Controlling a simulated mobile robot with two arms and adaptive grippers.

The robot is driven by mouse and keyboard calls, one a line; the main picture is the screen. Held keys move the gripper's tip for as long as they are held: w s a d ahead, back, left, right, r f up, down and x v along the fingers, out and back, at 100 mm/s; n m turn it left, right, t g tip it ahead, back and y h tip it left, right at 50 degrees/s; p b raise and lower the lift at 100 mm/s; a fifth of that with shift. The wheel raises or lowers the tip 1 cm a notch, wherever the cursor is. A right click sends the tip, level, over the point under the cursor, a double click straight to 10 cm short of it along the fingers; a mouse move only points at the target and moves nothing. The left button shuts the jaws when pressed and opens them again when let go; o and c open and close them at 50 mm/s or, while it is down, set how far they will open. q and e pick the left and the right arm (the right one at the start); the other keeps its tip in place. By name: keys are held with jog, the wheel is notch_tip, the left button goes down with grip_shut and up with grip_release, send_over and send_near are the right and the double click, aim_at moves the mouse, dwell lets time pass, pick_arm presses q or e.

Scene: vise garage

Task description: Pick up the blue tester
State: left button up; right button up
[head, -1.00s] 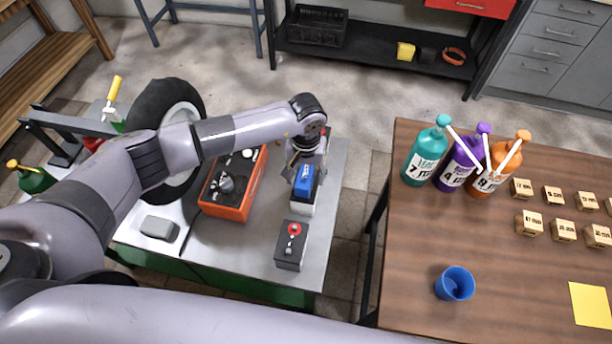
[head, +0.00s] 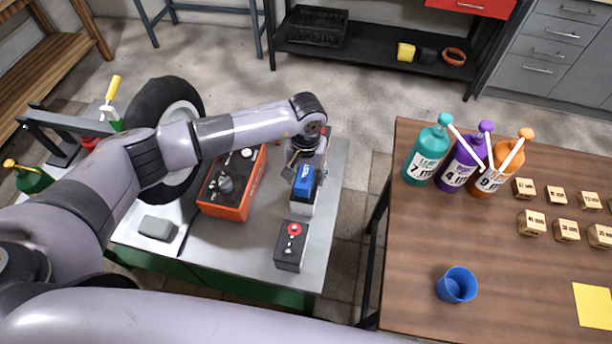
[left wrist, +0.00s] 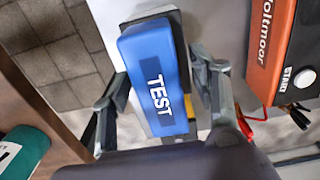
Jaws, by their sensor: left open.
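The blue tester (head: 304,181) is a small blue block on a pale base, on the grey bench top near its right edge. In the left wrist view the blue tester (left wrist: 157,80) carries the word TEST. My left gripper (head: 305,165) is above it in the head view, partly covering it. In the left wrist view my left gripper (left wrist: 160,85) is open, with one finger on each side of the tester. A gap shows beside each finger, so it does not grip the tester. My right gripper is not in view.
An orange-red tester box (head: 225,200) stands left of the blue tester; it shows in the wrist view (left wrist: 270,50). A dark box with a red button (head: 291,246) stands in front. A wooden table (head: 400,290) with bottles is to the right, across a gap.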

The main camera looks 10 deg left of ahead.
pick_arm(q)
jog(key=shift+c, duration=0.5)
grip_shut()
jog(key=shift+r+p, duration=0.3)
jog(key=shift+p, duration=0.25)
jog(key=shift+w+r, duration=0.1)
jog(key=shift+r, duration=0.1)
notch_tip(320, 180, up, 18)
jog(key=r+b, duration=0.1)
jog(key=b, duration=0.4)
notch_tip(320, 180, up, 6)
jog(key=r+p, duration=0.1)
jog(key=p, duration=0.1)
send_over(306, 171)
jog(key=shift+f, duration=0.25)
